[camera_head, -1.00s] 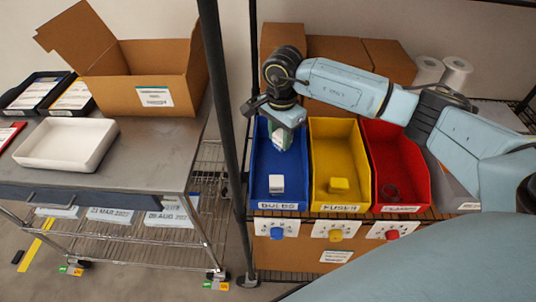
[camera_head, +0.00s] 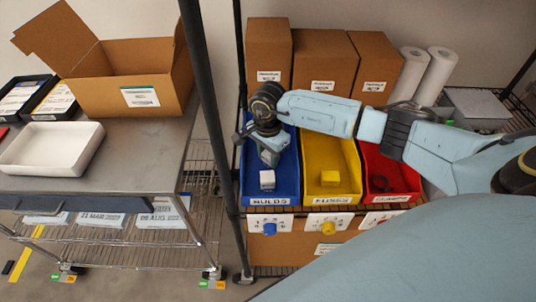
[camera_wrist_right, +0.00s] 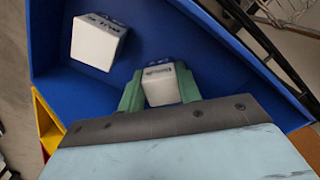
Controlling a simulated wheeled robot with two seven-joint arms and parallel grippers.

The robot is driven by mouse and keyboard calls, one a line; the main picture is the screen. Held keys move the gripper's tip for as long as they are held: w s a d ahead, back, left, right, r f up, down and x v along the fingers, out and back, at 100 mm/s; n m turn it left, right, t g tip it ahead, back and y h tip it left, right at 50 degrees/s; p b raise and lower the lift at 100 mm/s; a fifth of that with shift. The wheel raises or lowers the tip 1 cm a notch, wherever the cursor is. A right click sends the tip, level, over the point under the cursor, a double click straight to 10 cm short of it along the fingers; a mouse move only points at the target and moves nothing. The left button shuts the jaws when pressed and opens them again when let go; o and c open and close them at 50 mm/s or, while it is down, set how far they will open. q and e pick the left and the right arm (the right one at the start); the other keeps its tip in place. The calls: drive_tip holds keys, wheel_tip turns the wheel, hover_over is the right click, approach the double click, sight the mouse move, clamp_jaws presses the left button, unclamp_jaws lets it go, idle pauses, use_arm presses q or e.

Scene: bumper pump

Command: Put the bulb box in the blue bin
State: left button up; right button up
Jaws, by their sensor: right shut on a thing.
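The blue bin (camera_head: 287,186), labelled for bulbs, stands at the left of a row of three bins on the rack. My right gripper (camera_head: 269,155) reaches down into it. In the right wrist view its two green fingers (camera_wrist_right: 160,88) are shut on a small white bulb box (camera_wrist_right: 161,84), over the blue bin's interior (camera_wrist_right: 85,95). I cannot tell whether the held box touches the floor. Another white box (camera_head: 267,180) lies in the bin nearer its front; it also shows in the right wrist view (camera_wrist_right: 97,42). My left gripper is not in view.
The yellow bin (camera_head: 346,190) with a yellow box and the red bin (camera_head: 402,187) with dark rings stand to the right. A dark rack post (camera_head: 213,110) rises left of the blue bin. A table with a white tray (camera_head: 52,150) and an open carton (camera_head: 120,85) is further left.

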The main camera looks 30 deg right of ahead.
sight(268, 154)
drive_tip(key=o, duration=0.6)
drive_tip(key=shift+f, duration=0.2)
drive_tip(key=o, duration=0.5)
drive_tip(key=shift+c, duration=0.2)
drive_tip(key=shift+r, duration=0.1)
drive_tip(key=shift+r, duration=0.1)
wheel_tip(268, 154, up, 12)
